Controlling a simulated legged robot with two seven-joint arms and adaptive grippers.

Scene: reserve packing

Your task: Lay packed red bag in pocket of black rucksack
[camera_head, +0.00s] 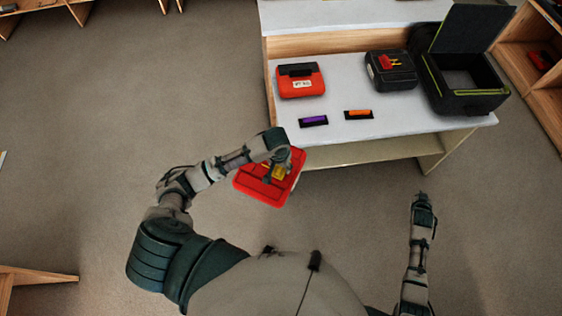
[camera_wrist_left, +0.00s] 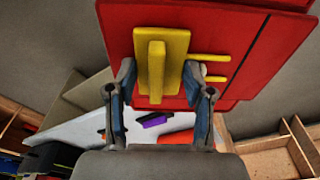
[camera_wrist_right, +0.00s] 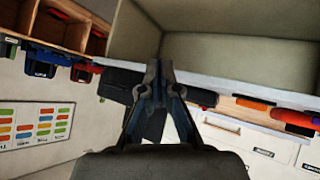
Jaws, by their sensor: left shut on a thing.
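My left gripper (camera_head: 280,173) is shut on the yellow handle (camera_wrist_left: 155,65) of a flat red bag (camera_head: 252,187). It holds the bag in the air in front of the table, off its near left corner. The bag's red face fills the top of the left wrist view (camera_wrist_left: 235,35). The black rucksack (camera_head: 466,103) stands on the table's right end with its flap up and its box-like pocket open, edged in yellow-green. My right gripper (camera_head: 421,200) is low in front of the table, well apart from the rucksack. In the right wrist view its fingers (camera_wrist_right: 159,75) are together and empty.
On the white table (camera_head: 415,120) stand an orange-red pouch (camera_head: 302,84) with a label and a black case (camera_head: 391,75) with a red piece on top. A purple strip (camera_head: 313,121) and an orange strip (camera_head: 358,114) lie near the front edge. Wooden shelves (camera_head: 530,75) stand at right.

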